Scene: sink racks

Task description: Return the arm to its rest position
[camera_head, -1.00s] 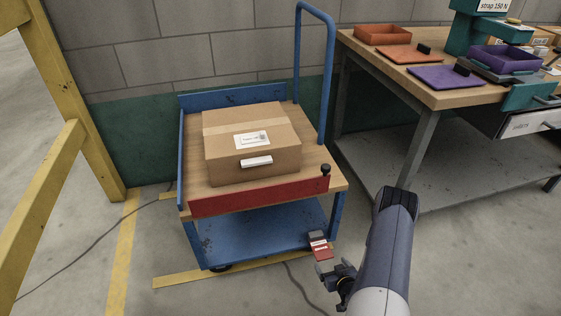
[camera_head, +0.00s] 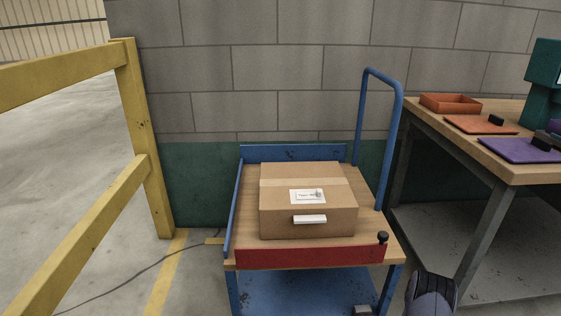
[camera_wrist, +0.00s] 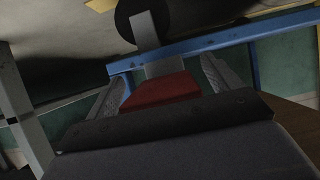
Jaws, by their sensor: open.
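My gripper (camera_wrist: 163,88) is open in the wrist view, with its two grey fingers apart. A red block (camera_wrist: 160,90), which looks like the pedal at the trolley's lower corner, shows between or just beyond the fingers; I cannot tell whether they touch it. A grey bracket and a black disc lie behind it. In the head view my gripper is out of frame; only the top of my arm (camera_head: 432,295) shows at the bottom edge, right of the blue trolley (camera_head: 292,153).
A closed cardboard box (camera_head: 308,215) sits on the trolley's wooden deck behind a red front panel (camera_head: 310,256). A yellow barrier (camera_head: 150,150) stands at left. A workbench (camera_head: 500,165) with an orange tray (camera_head: 450,103) stands at right.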

